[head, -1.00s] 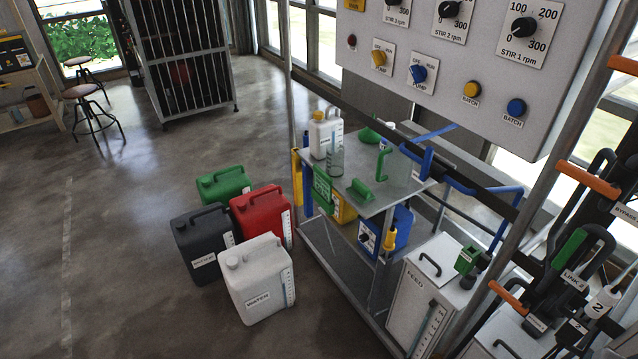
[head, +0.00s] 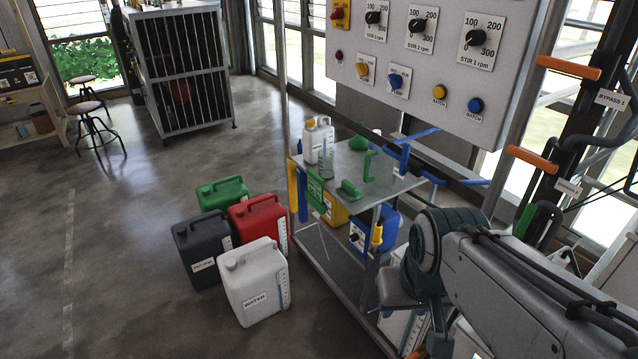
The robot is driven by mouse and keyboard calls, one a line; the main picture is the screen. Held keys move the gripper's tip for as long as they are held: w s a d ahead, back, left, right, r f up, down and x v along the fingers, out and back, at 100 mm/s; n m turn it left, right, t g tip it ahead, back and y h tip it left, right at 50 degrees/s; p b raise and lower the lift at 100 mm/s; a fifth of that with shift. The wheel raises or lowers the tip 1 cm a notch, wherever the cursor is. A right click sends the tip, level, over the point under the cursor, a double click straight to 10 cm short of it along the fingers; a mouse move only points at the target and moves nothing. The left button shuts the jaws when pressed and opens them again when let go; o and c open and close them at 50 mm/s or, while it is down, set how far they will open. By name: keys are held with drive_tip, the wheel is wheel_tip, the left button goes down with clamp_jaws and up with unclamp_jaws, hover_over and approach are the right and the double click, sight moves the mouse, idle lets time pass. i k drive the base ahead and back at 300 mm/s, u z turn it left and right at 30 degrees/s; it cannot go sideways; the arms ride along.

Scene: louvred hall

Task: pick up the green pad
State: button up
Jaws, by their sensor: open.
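The green pad (head: 348,190), a small green piece with a raised grip, lies near the front edge of the grey bench top (head: 393,187) in the head view. Nothing covers it. My arm reaches in from the lower right, and its bent joint stands to the right of the bench and nearer to me. My gripper's fingertips do not show in this view.
A green hook-shaped piece (head: 369,166), a green funnel (head: 358,143), a white bottle (head: 311,143) and a clear cylinder (head: 326,163) share the bench top. A control panel (head: 437,60) overhangs behind. Jerrycans, including a white one (head: 254,284), stand left on the floor.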

sight(348, 190)
drive_tip(key=u, duration=0.5)
drive_tip(key=k, duration=0.65)
drive_tip(key=u, duration=0.7)
drive_tip(key=i, duration=1.05)
drive_tip(key=z, duration=0.6)
drive_tip(key=i, duration=1.1)
drive_tip(key=z, duration=1.4)
drive_tip(key=i, duration=0.5)
drive_tip(key=z, duration=0.5)
